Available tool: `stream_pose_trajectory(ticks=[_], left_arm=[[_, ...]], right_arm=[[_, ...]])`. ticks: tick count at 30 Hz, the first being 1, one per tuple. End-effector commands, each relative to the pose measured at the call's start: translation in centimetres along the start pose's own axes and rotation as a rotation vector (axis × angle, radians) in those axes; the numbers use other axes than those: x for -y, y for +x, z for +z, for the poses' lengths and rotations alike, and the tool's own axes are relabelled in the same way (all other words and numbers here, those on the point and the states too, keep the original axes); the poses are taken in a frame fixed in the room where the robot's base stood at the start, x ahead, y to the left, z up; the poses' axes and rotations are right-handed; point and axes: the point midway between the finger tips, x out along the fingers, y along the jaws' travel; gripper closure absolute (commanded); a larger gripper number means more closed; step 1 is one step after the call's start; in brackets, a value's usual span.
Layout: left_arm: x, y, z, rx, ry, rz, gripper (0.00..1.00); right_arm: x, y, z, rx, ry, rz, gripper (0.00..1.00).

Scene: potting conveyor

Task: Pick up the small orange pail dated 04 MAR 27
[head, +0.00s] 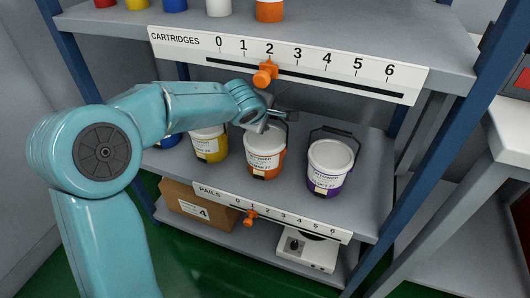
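A small orange pail (264,163) with a white lid and a white label stands on the middle shelf, between a yellow pail and a purple pail. Its label print is too small for me to read the full date. Its dark handle stands up at the right of the lid. My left gripper (275,121) is above the orange pail's lid, beside the handle, and hides part of the rim. I cannot tell whether its fingers are apart or touch the handle. My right gripper is not in view.
The yellow pail (210,147) and purple pail (327,172) stand close on either side; a blue pail (169,140) is partly behind my arm. The upper shelf's CARTRIDGES scale (330,75) overhangs the pails. A PAILS scale (290,220) lines the shelf's front edge.

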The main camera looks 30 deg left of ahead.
Motion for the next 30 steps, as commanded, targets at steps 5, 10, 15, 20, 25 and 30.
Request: stream_pose_trajectory(ticks=[5, 10, 15, 20, 25, 30], left_arm=[[-0.09, 0.11, -0.05, 0.000, 0.000, 0.001, 0.51], [-0.08, 0.09, -0.05, 0.000, 0.000, 0.000, 0.96], [-0.05, 0.08, -0.05, -0.001, 0.001, 0.000, 1.00], [-0.03, 0.08, -0.07, -0.001, 0.003, -0.001, 1.00], [0.00, 0.08, -0.10, -0.002, 0.004, -0.002, 1.00], [0.02, 0.09, -0.12, -0.003, 0.005, -0.002, 1.00]], right_arm=[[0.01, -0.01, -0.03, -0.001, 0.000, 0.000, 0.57], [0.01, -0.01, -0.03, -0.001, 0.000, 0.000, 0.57], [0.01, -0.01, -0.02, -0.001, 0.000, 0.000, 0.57], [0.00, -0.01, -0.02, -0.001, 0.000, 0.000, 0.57], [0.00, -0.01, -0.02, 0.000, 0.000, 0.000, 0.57], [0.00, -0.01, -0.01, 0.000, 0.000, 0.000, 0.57]])
